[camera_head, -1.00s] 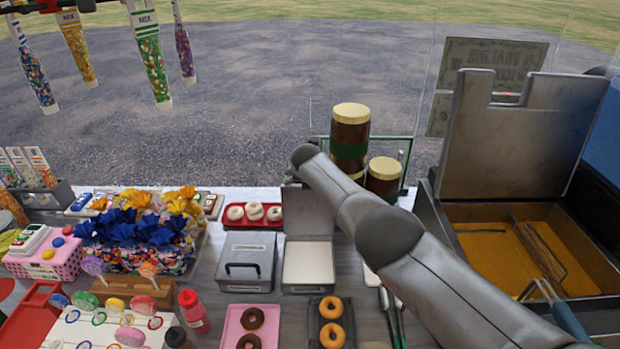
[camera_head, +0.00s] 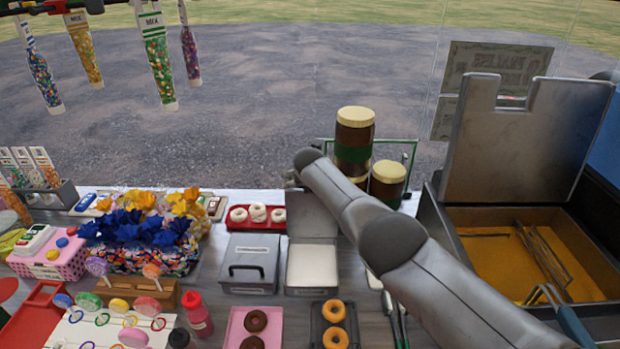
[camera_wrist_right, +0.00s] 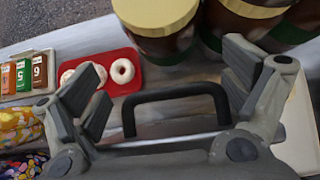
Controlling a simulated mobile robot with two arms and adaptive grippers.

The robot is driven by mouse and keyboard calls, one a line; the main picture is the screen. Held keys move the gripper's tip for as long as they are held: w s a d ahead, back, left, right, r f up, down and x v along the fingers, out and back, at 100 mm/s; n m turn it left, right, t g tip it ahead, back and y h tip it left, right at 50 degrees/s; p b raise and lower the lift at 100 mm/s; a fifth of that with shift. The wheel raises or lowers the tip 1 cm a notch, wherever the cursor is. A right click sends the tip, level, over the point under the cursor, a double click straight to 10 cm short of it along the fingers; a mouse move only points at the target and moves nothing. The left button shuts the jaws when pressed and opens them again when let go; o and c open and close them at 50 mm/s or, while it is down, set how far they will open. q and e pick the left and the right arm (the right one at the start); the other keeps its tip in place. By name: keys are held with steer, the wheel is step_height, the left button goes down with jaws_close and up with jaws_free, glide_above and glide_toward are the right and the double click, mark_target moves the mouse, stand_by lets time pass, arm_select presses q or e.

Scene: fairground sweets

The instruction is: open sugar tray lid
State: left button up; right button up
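The sugar tray (camera_head: 312,291) is a grey metal box with white contents, at the middle of the counter in the head view. Its lid (camera_head: 312,215) stands raised at the tray's back edge, so the tray is open. My right gripper (camera_head: 292,179) is behind the top of the raised lid, mostly hidden by my own arm. In the right wrist view my right gripper (camera_wrist_right: 168,85) has its fingers wide apart. A black handle (camera_wrist_right: 178,94) lies between them, with a gap to each fingertip. My left gripper is not in view.
A similar closed box (camera_head: 247,277) with a black handle is left of the tray. A red tray of white doughnuts (camera_head: 257,226) lies behind it. Brown jars with cream lids (camera_head: 354,142) stand close right of my right gripper. Orange doughnuts (camera_head: 334,311) lie in front.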

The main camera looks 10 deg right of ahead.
steer(key=shift+s+d+f, duration=0.15)
steer(key=shift+s+f, duration=0.3)
steer(key=shift+f, duration=0.3)
steer(key=shift+r, duration=0.15)
steer(key=w+r+v, duration=0.1)
steer(key=v, duration=1.1)
